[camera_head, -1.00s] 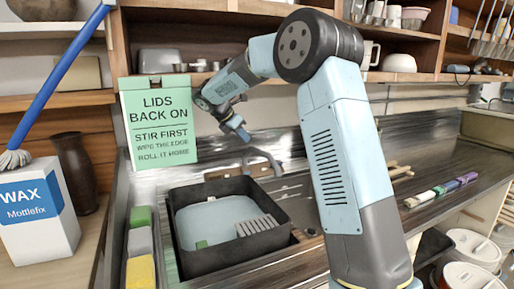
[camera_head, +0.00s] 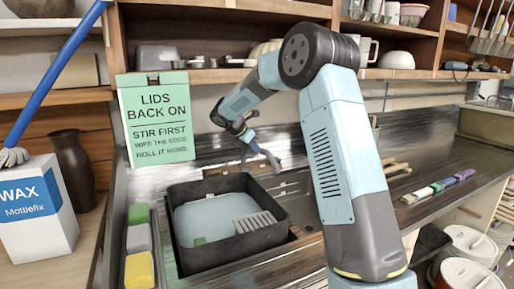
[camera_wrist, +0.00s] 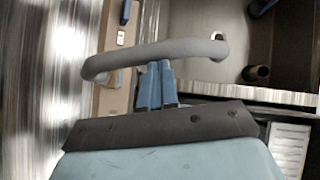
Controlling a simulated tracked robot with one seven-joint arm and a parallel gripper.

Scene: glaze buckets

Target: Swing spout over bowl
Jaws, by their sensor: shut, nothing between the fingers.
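The grey spout (camera_wrist: 150,54) is a curved tube that crosses the upper part of the wrist view. In the head view it shows small behind the black tub (camera_head: 182,248), its end (camera_head: 274,161) near the tub's back right corner. My gripper (camera_wrist: 158,66) has its blue fingers together with nothing between them. The fingertips are at the spout's near side; I cannot tell whether they touch it. In the head view my gripper (camera_head: 250,137) is just above the spout. I cannot clearly make out which basin is the bowl; a sink recess (camera_head: 298,188) lies right of the tub, partly behind my arm.
The tub holds pale blue water and a grey ribbed block. A green sign (camera_head: 155,120) stands behind on the left. Coloured sponges (camera_head: 139,240) lie in a tray beside the tub. Brushes (camera_head: 438,187) lie on the right counter. Shelves (camera_head: 220,75) run along the back.

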